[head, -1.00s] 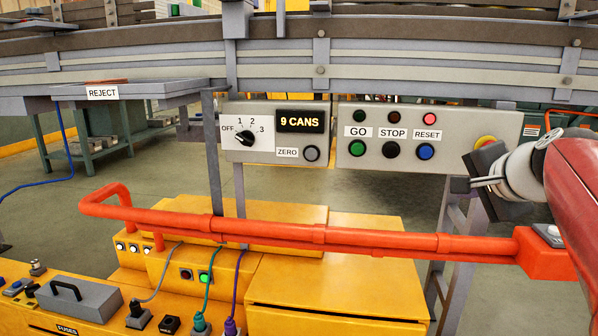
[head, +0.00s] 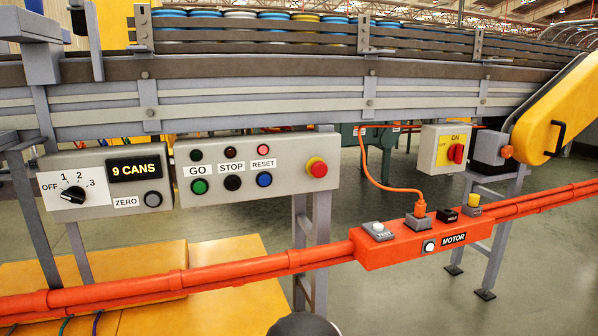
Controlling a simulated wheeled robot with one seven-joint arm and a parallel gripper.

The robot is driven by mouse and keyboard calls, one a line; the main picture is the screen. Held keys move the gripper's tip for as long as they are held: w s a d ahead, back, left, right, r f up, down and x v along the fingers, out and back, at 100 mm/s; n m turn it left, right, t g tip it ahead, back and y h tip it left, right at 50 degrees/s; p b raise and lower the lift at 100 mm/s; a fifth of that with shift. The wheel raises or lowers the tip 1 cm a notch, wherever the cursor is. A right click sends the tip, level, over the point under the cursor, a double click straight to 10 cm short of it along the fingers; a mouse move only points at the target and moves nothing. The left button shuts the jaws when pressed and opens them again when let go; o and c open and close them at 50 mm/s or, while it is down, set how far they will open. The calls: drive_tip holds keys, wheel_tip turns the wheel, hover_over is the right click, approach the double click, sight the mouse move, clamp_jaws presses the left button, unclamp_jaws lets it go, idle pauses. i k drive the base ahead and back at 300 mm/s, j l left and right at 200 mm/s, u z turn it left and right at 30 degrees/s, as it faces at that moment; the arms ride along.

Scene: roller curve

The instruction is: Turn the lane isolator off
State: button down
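A yellow-fronted box with a red rotary handle (head: 456,153) hangs under the conveyor at the right. It looks like the isolator, but no name shows on it. "ON" is printed above the handle, and a small faint mark at its left is hard to read. The handle looks roughly upright, towards ON. My gripper is out of view. A dark rounded piece at the bottom edge may be part of my arm. Nothing visible touches the red handle.
A grey panel (head: 325,203) carries GO, STOP and RESET buttons and a red mushroom button. A black selector knob (head: 73,195) is at the left. An orange rail with a MOTOR box (head: 372,254) crosses in front, below the isolator. A yellow guard (head: 560,110) stands at the right.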

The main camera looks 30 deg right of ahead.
sight(455, 153)
drive_tip(key=l+z, duration=0.1)
drive_tip(key=z, duration=1.8)
drive_tip(key=i+l+z, duration=0.25)
drive_tip(key=i+z, duration=0.15)
drive_tip(key=i+l+z, duration=0.15)
drive_tip(key=i+z, duration=0.2)
